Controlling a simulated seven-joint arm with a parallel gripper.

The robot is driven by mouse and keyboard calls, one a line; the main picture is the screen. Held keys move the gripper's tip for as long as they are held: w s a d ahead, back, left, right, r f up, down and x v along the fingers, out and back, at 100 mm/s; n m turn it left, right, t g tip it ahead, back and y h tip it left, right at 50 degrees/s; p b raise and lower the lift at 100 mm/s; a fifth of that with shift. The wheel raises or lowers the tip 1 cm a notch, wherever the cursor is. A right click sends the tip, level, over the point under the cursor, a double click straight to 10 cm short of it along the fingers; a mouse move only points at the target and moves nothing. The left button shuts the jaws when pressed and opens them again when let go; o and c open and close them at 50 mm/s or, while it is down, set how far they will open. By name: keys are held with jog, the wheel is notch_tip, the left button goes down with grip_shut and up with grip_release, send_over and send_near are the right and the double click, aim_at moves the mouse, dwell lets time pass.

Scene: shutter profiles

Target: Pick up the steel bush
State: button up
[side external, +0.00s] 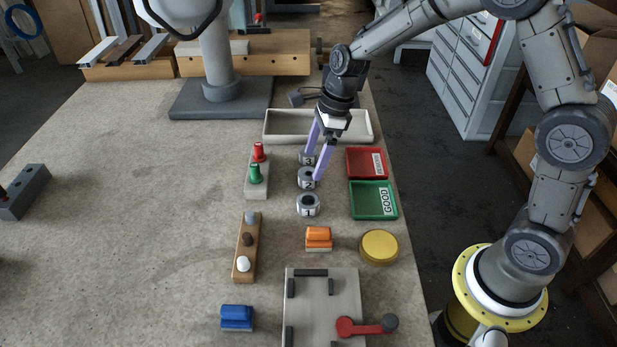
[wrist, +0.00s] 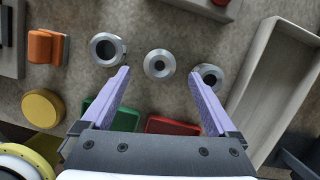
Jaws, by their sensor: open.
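A wooden block (side external: 240,262) holds a grey piece (side external: 251,217), a brown one and a white one; the grey piece looks like metal. Three grey metallic rings stand in a row: ring 1 (side external: 308,205), ring 2 (side external: 306,179) and ring 3 (side external: 306,158). I cannot tell for sure which grey piece is the steel bush. My gripper (side external: 313,167) is open and empty, its lilac fingers pointing down over rings 2 and 3. In the wrist view ring 2 (wrist: 159,64) appears between the fingertips, ring 1 (wrist: 107,49) to the left, and ring 3 (wrist: 208,75) partly behind the right finger.
Red (side external: 367,162) and green (side external: 373,201) trays lie right of the rings, a long pale tray (side external: 275,126) behind. A block with red and green knobs (side external: 257,186) stands left. Orange (side external: 318,238) and blue (side external: 237,318) blocks and a yellow disc (side external: 379,246) are nearer. The left table is largely clear.

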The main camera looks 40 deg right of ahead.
aim_at(310, 171)
jog(key=x, duration=0.4)
jog(key=shift+f, duration=0.2)
jog(key=shift+r, duration=0.1)
grip_shut()
